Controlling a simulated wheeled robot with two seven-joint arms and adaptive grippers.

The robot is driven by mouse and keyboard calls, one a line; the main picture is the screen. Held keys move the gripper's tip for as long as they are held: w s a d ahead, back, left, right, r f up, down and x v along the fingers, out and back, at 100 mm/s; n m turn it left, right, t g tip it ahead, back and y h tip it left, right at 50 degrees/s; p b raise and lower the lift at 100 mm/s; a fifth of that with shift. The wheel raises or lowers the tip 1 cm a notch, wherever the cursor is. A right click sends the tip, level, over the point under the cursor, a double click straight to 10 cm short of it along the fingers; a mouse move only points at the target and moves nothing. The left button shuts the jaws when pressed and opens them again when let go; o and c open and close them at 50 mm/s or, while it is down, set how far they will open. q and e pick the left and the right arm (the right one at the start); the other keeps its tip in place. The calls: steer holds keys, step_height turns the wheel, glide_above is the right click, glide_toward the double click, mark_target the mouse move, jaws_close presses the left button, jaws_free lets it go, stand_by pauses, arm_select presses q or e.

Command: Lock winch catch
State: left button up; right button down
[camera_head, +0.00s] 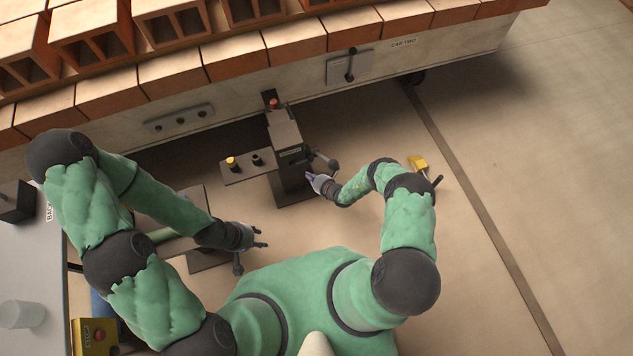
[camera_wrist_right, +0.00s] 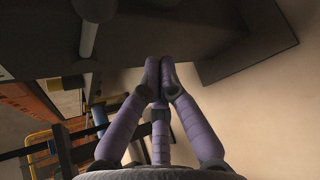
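I cannot make out which part is the catch. My right gripper (camera_head: 314,178) is just below the handle, close to the post. In the wrist view its purple fingertips (camera_wrist_right: 159,66) meet beneath a dark block (camera_wrist_right: 190,35), with nothing visible between them. A grey bar (camera_wrist_right: 89,38) shows at the upper left there. My left gripper (camera_head: 260,240) is empty with its fingers spread, low and left of the post.
A side shelf (camera_head: 240,175) left of the post carries a yellow-topped knob (camera_head: 232,163) and a black knob (camera_head: 257,159). The car's side (camera_head: 300,84) runs along the back. A yellow object (camera_head: 418,163) lies right of my right arm. The floor further right is clear.

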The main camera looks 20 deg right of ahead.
mark_target(302, 161)
steer(key=shift+w+d+r+b, duration=0.1)
steer(key=shift+w+b, duration=0.05)
steer(key=shift+w, duration=0.4)
steer(key=shift+w+d+r+b, duration=0.1)
steer(key=shift+w+b, duration=0.05)
steer(key=shift+w, duration=0.35)
arm_select(q)
steer(key=shift+f, duration=0.65)
arm_select(e)
steer(key=shift+w+d+r, duration=0.15)
steer(key=shift+d+r, duration=0.1)
steer(key=shift+r, duration=0.25)
steer(key=shift+w+d+r, duration=0.15)
steer(key=shift+d+r, duration=0.05)
steer(key=shift+r, duration=0.25)
